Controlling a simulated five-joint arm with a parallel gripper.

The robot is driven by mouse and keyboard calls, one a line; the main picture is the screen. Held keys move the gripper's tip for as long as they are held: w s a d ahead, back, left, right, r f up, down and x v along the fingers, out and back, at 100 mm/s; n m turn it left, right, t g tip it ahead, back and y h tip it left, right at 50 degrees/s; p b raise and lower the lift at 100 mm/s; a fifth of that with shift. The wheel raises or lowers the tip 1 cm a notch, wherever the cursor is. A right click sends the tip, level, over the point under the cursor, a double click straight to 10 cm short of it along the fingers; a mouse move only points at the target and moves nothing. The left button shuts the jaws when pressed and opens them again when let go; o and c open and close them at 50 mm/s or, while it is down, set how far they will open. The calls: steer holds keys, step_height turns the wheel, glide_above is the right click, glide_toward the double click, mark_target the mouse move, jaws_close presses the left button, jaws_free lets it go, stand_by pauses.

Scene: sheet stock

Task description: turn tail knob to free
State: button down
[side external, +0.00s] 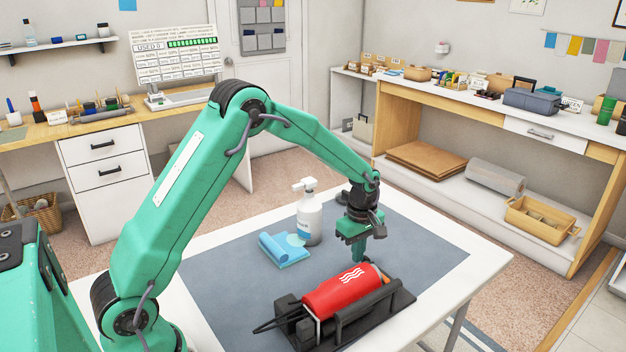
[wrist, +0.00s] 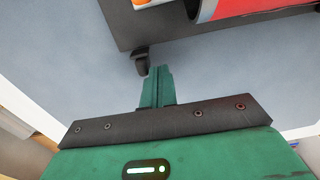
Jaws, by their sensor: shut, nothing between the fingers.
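A red cylinder (side external: 340,290) with white wavy marks lies in a black cradle (side external: 401,303) on the mat. The wrist view shows part of the cylinder (wrist: 240,7) at the top edge, with a small orange part (wrist: 148,3) at its end. A short dark knob-like piece (wrist: 141,57) sticks out from the cradle's edge in the wrist view. I cannot tell whether it is the tail knob. My gripper (side external: 359,257) points down behind the cylinder's right end. Its green fingers (wrist: 158,70) are shut and empty, close beside the dark piece; contact cannot be told.
A white spray bottle (side external: 309,217) and a folded blue cloth (side external: 285,250) stand left of my gripper on the grey mat (side external: 225,275). Dark handles or cords reach left from the cradle. The mat's right part is clear. Shelves and a desk stand well behind.

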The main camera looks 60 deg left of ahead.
mark_target(366, 255)
steer(key=shift+w, duration=1.3)
steer(key=shift+r, duration=4)
steer(key=shift+r, duration=0.1)
